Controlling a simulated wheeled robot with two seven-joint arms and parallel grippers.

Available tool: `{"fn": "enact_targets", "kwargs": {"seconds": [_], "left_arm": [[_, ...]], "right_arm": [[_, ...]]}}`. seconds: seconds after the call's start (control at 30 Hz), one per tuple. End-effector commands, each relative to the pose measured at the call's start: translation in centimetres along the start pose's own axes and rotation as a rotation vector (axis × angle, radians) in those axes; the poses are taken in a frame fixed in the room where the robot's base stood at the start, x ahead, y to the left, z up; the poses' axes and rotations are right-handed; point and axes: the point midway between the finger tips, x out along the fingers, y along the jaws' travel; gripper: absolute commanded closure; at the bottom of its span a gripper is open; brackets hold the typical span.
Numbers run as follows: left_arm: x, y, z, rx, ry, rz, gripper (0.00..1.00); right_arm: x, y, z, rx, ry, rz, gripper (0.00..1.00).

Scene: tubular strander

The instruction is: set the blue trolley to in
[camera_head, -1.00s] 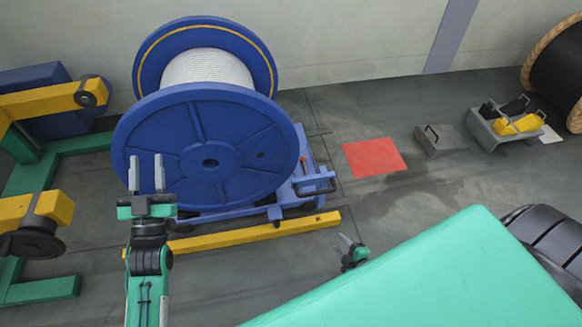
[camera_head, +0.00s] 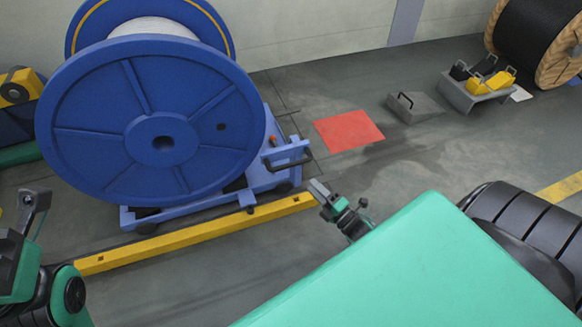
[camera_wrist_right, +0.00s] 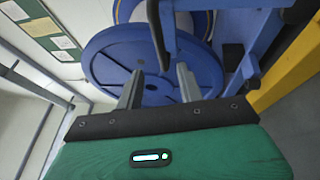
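The blue trolley (camera_head: 262,182) stands under a big blue reel (camera_head: 100,120), beside a yellow floor rail (camera_head: 200,235). Its dark handle (camera_head: 287,153) sticks out at its right end. My right gripper (camera_head: 317,189) is just right of and below the handle, apart from it in the head view. In the right wrist view its two fingers (camera_wrist_right: 158,88) stand apart with nothing seen held. A dark bar (camera_wrist_right: 156,35), which looks like the handle, rises between and beyond them. My left gripper (camera_head: 36,210) is at the left edge, partly cut off; its opening is unclear.
A red floor patch (camera_head: 348,131) lies right of the trolley. A grey wedge with a handle (camera_head: 413,106) and a grey stand with yellow and black pieces (camera_head: 478,95) lie further right. A black cable reel (camera_head: 540,40) stands at the back right. The floor between is clear.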

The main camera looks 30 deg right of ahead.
Motion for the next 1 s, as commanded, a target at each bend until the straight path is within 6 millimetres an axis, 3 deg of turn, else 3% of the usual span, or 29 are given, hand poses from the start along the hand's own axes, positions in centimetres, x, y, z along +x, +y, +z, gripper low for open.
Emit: {"fn": "enact_targets", "kwargs": {"seconds": [0.3, 0.5, 0.7, 0.97, 1.0], "left_arm": [[0.3, 1.3, -0.1, -0.036, 0.043, 0.023, 0.64], [0.8, 1.3, -0.2, -0.038, 0.062, 0.019, 0.64], [1.1, 1.2, -0.2, -0.037, 0.068, 0.016, 0.64], [1.2, 1.2, -0.2, -0.037, 0.069, 0.016, 0.64], [1.2, 1.2, -0.2, -0.037, 0.069, 0.016, 0.64]], "right_arm": [[7.0, -0.3, 0.0, 0.001, 0.001, 0.004, 0.62], [10.0, -0.2, 0.0, 0.001, 0.001, 0.001, 0.62], [11.3, -0.1, 0.1, 0.002, -0.001, -0.001, 0.62], [11.5, 0.0, 0.0, 0.002, -0.001, -0.001, 0.62], [11.5, 0.0, 0.0, 0.002, -0.001, -0.001, 0.66]]}}
